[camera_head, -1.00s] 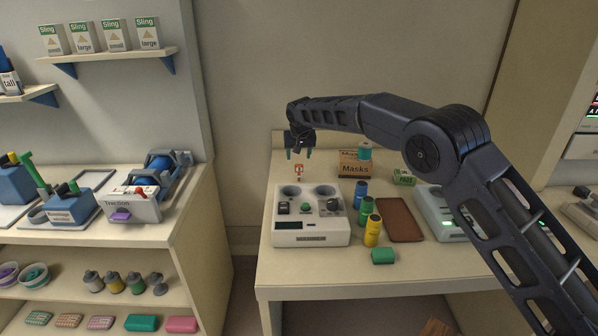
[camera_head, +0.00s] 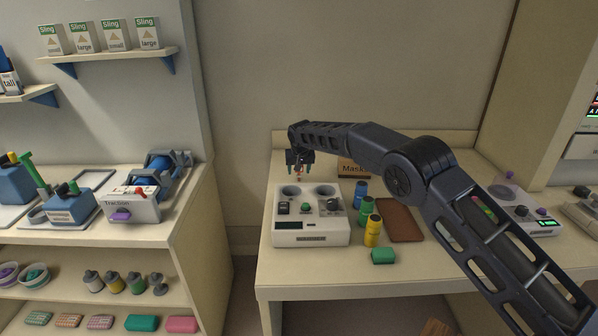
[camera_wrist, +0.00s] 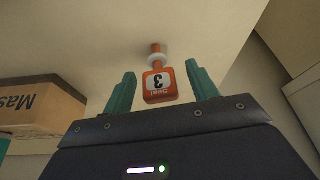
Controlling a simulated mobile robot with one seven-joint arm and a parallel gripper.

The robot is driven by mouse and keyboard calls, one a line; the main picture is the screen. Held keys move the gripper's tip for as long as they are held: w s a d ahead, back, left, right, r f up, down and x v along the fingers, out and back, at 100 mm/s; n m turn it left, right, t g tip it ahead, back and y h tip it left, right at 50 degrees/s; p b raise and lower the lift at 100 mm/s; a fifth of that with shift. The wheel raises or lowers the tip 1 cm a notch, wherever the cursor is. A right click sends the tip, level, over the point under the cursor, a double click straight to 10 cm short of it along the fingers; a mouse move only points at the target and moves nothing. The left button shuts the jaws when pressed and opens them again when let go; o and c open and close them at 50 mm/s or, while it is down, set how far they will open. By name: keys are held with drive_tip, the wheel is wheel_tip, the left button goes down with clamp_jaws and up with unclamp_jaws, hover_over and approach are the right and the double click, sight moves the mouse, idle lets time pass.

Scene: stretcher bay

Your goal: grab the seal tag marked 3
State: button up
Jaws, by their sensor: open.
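The seal tag marked 3 (camera_wrist: 158,85) is a small orange-red tag with a white label, with an orange stem and a pale collar beyond it. In the wrist view it shows between the two teal fingertips, with room on both sides. In the head view the tag (camera_head: 299,176) is small and partly hidden by my gripper. My gripper (camera_wrist: 160,92) is open around the tag, and its fingers do not visibly touch it. In the head view my gripper (camera_head: 300,168) is above the desk, behind the white device.
A Masks box (camera_wrist: 35,106) is close to the left of my gripper in the wrist view. In the head view a white device (camera_head: 311,232) stands in front, with blue, green and yellow bottles (camera_head: 372,231) beside it. A brown pad (camera_head: 402,223) lies to the right.

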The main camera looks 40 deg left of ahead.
drive_tip(key=c, duration=1)
drive_tip(key=shift+c, duration=0.2)
drive_tip(key=shift+r, duration=0.1)
